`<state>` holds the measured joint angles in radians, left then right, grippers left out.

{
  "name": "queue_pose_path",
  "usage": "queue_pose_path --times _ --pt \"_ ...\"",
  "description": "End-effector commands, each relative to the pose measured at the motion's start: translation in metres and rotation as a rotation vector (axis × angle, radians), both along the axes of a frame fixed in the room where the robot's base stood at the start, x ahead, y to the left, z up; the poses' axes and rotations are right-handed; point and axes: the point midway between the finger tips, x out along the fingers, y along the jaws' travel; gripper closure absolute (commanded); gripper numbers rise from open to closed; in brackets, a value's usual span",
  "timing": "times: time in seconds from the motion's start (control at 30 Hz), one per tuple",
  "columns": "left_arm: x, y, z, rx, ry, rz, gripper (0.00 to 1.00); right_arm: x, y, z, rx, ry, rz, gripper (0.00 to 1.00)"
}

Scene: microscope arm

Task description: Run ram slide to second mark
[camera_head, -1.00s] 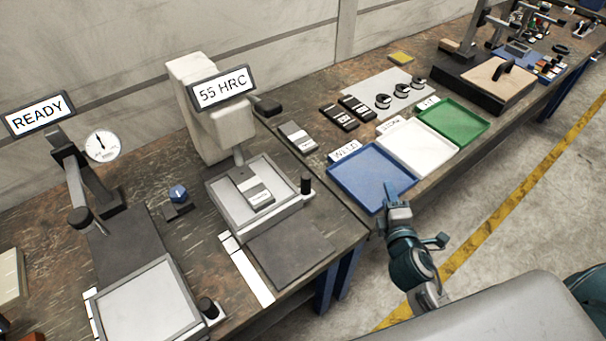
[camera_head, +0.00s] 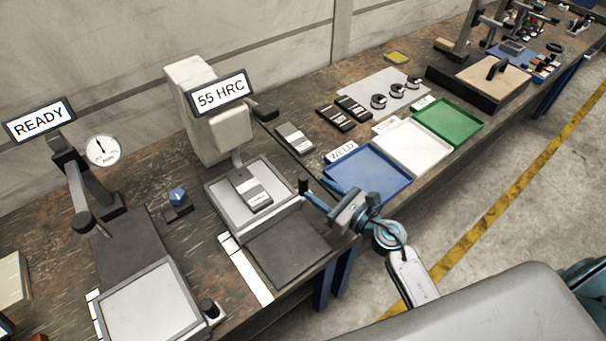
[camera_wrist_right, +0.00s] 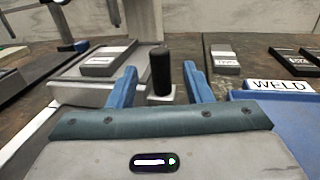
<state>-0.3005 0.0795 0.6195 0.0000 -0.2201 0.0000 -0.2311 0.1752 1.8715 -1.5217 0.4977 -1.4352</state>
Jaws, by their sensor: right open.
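The tester under the "55 HRC" display (camera_head: 220,93) has a pale slide tray (camera_head: 222,205) with a black upright knob (camera_head: 303,186) at its right corner. A grey labelled block (camera_head: 251,187) lies on the tray. A white mark strip (camera_head: 246,268) runs in front of it beside a dark plate. My right gripper (camera_head: 318,193) is open at the knob. In the right wrist view the knob (camera_wrist_right: 161,72) stands upright between the two blue fingers (camera_wrist_right: 160,80), with gaps on both sides. The left gripper is not in view.
A second station with a "READY" display (camera_head: 39,119), dial and similar tray (camera_head: 148,306) stands at left. Blue (camera_head: 368,176), white (camera_head: 411,150) and green (camera_head: 450,122) trays lie right of my gripper. A grey block (camera_head: 294,138) lies behind the knob.

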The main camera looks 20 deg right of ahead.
Motion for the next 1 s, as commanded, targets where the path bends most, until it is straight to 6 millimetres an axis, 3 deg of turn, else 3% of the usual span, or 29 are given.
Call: queue_pose_path --times 0.03,0.3,0.73,0.97,1.0 --pt "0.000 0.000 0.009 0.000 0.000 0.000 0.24 0.010 0.006 0.006 0.005 -0.001 -0.001 0.55" --pt "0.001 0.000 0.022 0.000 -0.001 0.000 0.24 0.046 0.028 0.003 0.004 0.000 -0.001 0.55" --pt "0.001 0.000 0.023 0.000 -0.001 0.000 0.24 0.054 0.033 0.000 0.002 0.001 0.000 0.55" --pt "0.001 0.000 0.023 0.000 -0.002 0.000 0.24 0.054 0.033 0.000 0.002 0.001 0.000 0.98" --pt "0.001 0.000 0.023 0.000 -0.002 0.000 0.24 0.054 0.033 0.000 0.002 0.001 0.000 1.00"
